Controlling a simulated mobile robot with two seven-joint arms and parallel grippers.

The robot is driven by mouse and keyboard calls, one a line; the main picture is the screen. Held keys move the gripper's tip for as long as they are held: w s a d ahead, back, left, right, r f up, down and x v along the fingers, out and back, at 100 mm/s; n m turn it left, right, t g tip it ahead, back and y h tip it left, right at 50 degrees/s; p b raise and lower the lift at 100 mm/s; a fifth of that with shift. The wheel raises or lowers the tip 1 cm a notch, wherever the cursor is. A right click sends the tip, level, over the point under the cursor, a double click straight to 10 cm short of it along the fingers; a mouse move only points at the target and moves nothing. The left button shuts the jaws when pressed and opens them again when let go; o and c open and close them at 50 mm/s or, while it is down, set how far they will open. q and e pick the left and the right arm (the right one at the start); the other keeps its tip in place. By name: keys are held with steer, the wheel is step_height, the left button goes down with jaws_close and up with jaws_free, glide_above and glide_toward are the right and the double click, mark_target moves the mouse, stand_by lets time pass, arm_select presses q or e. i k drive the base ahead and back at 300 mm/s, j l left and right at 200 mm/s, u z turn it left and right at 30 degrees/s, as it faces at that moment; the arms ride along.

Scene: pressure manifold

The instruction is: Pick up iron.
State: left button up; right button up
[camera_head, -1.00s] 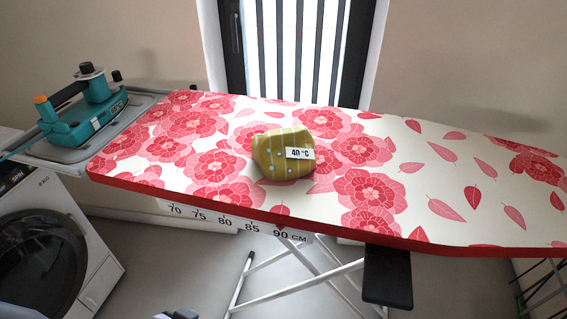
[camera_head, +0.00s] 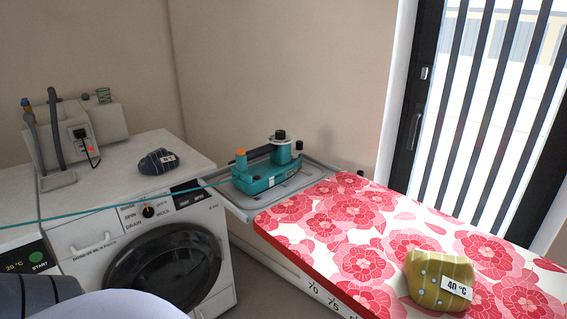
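The iron (camera_head: 268,168) is teal with a dark handle, dark knobs and an orange cap. It rests on the grey metal iron rest (camera_head: 297,187) at the left end of the ironing board (camera_head: 345,222), beside the washing machine. A teal cord (camera_head: 130,207) runs from the iron to the left across the picture. Neither of my grippers shows in this view, and nothing is seen touching the iron.
A folded yellow-green cloth (camera_head: 438,280) with a 40 °C tag lies on the board. A dark blue cloth (camera_head: 157,162) lies on the washing machine (camera_head: 165,262). A barred glass door (camera_head: 490,110) stands behind the board.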

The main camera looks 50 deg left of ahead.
mark_target(255, 180)
steer(key=u, duration=1.5)
